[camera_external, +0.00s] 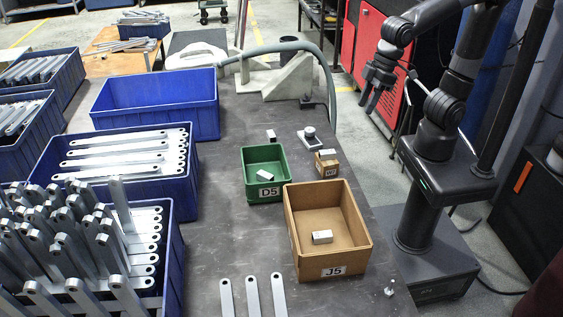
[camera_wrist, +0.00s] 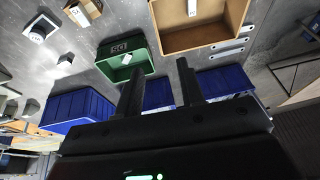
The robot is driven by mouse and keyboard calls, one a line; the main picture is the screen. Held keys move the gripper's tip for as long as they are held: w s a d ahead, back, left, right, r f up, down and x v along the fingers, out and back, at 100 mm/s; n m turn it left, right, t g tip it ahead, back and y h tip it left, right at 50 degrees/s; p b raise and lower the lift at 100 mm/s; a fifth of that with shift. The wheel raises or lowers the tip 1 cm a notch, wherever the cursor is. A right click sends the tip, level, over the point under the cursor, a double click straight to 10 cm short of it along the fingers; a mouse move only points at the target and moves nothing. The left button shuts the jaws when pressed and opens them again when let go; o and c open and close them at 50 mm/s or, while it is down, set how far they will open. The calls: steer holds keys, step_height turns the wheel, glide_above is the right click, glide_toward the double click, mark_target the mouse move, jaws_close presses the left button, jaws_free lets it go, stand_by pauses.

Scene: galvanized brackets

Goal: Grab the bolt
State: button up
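A small silver bolt (camera_external: 389,287) stands on the grey table near its right edge, at the lower right of the external view, just right of the large tan bin. I cannot make it out in the wrist view. My gripper (camera_external: 369,103) is raised beyond the table's right side, at the upper right of the external view, far from the bolt. In the wrist view my gripper (camera_wrist: 159,68) has its two dark fingers apart with nothing between them.
A tan bin (camera_external: 353,197) labelled J5 and a green bin (camera_external: 247,156) labelled D5 each hold a small block. A small brown box (camera_external: 327,172) and a white device (camera_external: 303,140) stand behind. Loose bars (camera_external: 253,297) lie in front.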

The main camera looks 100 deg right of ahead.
steer(key=w+a+f+g, duration=0.1)
steer(key=w+a+f, duration=0.15)
steer(key=a, duration=0.35)
steer(key=w+a+f, duration=0.2)
steer(key=a+f, duration=0.1)
steer(key=a, duration=0.3)
steer(key=g+h, duration=0.1)
steer(key=g, duration=0.2)
glide_above(389, 291)
steer(key=shift+n, duration=0.4)
steer(key=f, duration=2.3)
steer(key=shift+s+d+f, duration=0.25)
steer(key=shift+d+f, duration=0.15)
steer(key=shift+w+a+f, duration=0.1)
steer(key=shift+a+f, duration=0.05)
steer(key=shift+f, duration=2.85)
steer(key=shift+c, duration=0.3)
jaws_close()
